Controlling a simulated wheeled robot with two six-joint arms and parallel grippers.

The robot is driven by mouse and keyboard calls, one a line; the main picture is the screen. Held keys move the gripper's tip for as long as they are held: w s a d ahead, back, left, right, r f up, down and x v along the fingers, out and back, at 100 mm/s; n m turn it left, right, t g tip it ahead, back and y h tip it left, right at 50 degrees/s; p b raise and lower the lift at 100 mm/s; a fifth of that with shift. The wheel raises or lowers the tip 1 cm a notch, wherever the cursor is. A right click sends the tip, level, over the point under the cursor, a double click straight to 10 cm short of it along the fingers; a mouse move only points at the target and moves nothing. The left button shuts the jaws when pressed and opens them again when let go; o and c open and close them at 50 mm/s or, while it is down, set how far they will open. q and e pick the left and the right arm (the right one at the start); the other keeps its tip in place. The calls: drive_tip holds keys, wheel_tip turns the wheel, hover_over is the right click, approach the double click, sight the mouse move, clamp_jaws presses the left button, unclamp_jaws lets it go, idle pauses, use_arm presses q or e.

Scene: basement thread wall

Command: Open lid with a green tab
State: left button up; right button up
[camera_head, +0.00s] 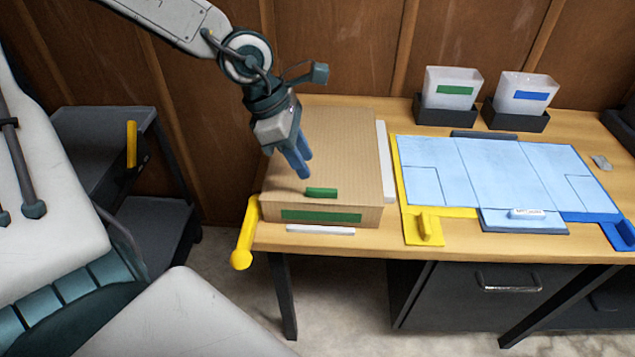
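A brown cardboard box (345,150) stands at the left end of the wooden table, its lid down. A green tab (321,193) sticks up from the lid near its front edge. A green label (321,216) is on the box's front face. My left gripper (304,168) points down over the left part of the lid, with its blue fingers just behind and left of the tab. It holds nothing that I can see. The fingers overlap in this view, so their gap is unclear. My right gripper is not in view.
White strips lie along the box's right side (386,160) and front (320,230). A yellow handle (245,235) is at the table's left corner. A blue panelled board (500,172) covers the right. Two bins with green (453,80) and blue (526,84) labels stand behind.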

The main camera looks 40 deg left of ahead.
sight(321, 190)
use_arm(q)
drive_tip(key=x, duration=0.5)
drive_tip(key=shift+w+d+f, duration=0.1)
drive_tip(key=shift+f, duration=0.15)
drive_tip(key=shift+w+d+f+p, duration=0.1)
drive_tip(key=shift+d+f+p, duration=0.05)
drive_tip(key=shift+f+p, duration=0.2)
drive_tip(key=shift+w+d+f, duration=0.15)
drive_tip(key=shift+d+f, duration=0.05)
drive_tip(key=shift+f, duration=0.35)
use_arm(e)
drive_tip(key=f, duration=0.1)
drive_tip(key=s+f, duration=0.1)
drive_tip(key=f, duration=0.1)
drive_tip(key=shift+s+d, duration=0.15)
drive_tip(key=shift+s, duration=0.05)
use_arm(q)
clamp_jaws()
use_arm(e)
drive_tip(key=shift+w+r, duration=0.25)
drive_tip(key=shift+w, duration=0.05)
